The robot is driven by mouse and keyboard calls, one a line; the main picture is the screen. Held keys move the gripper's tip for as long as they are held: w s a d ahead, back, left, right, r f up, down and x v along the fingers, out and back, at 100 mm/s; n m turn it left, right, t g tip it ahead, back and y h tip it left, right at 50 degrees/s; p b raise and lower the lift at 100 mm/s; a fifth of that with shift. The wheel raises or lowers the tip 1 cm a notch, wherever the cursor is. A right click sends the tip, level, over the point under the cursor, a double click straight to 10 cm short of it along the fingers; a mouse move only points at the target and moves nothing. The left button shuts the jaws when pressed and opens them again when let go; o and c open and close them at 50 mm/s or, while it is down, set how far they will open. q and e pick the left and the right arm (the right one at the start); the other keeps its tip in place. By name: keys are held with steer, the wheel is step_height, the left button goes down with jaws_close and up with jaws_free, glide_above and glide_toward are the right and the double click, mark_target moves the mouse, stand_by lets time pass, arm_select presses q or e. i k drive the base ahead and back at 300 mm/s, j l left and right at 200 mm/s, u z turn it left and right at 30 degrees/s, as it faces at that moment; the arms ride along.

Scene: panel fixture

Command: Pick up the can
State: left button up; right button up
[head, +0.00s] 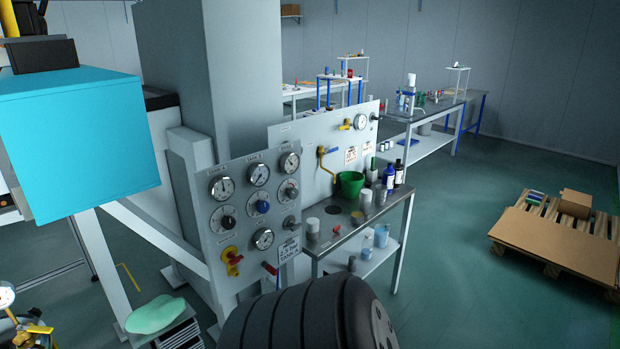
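Several can-like things stand on the metal bench beside the gauge panel, and I cannot tell which is the can. A pale cylinder (313,228) stands at the bench's near left end. Two light grey cylinders, one of them at the left (366,200), stand near the green bucket (350,184). All look upright, and nothing holds them. Neither of my grippers shows in the head view.
The metal bench (345,238) has bottles (390,177) at its back and a lower shelf with containers. The gauge panel (250,210) stands at its left. A large black ribbed form (290,318) fills the bottom centre. A pallet (560,235) lies right; floor between is clear.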

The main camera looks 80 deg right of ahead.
mark_target(389, 173)
steer(key=z, duration=3.25)
steer(key=i+z, duration=0.35)
steer(key=i, duration=0.25)
steer(key=i+l+z, duration=0.15)
steer(key=i+z, duration=0.15)
steer(key=i, duration=0.6)
steer(key=i+z, duration=0.3)
steer(key=i, duration=0.6)
steer(key=i+u, duration=0.3)
steer(key=u, duration=0.15)
steer(key=i+l+u, duration=0.2)
steer(key=i+u, duration=0.2)
steer(key=i+l+u, duration=0.2)
steer(key=u, duration=0.25)
steer(key=i+l+u, duration=0.25)
steer(key=u, duration=0.2)
steer(key=l, duration=0.1)
